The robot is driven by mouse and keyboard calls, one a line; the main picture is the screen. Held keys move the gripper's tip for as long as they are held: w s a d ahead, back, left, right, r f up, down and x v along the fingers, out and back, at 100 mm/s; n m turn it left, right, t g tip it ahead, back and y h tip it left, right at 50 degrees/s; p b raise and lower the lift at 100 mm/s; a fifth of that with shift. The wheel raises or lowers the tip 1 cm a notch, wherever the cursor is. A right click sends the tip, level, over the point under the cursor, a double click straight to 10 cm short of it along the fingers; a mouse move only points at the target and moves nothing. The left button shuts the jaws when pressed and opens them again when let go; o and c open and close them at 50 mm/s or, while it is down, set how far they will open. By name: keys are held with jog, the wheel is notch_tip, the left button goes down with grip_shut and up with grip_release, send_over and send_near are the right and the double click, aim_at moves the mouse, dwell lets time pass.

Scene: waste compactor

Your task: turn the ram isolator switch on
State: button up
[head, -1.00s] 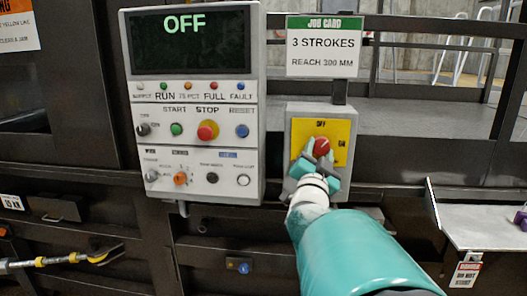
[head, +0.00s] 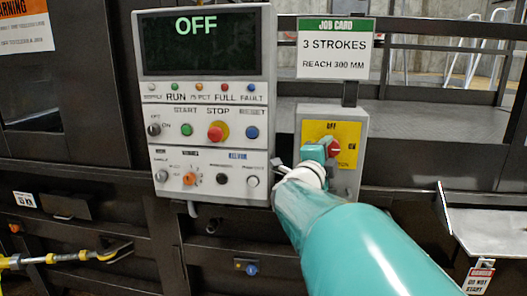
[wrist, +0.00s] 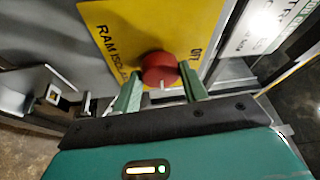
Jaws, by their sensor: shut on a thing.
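The ram isolator switch is a red knob (head: 333,147) on a yellow plate (head: 347,131), which is marked OFF at the top and ON at the right. My gripper (head: 322,154) is at the knob, coming from the lower left, and partly covers it. In the wrist view the red knob (wrist: 159,68) sits between the two green fingers of my gripper (wrist: 160,88), which are shut on it. A short white mark shows on the knob's near edge. The exact angle of the knob is hard to tell. The panel display (head: 206,42) reads OFF.
The control panel (head: 208,142) with buttons and knobs stands left of the switch box. A job card (head: 336,48) reading 3 strokes, reach 300 mm is above it. A grey shelf (head: 490,228) juts out at the right. A yellow-handled tool (head: 70,255) is at the lower left.

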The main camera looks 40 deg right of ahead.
jog(key=shift+r+m, duration=0.15)
jog(key=shift+m, duration=0.15)
jog(key=o, duration=1)
jog(key=shift+s, duration=0.1)
jog(key=shift+c, duration=0.2)
jog(key=v, duration=1.3)
jog(key=shift+a, duration=0.4)
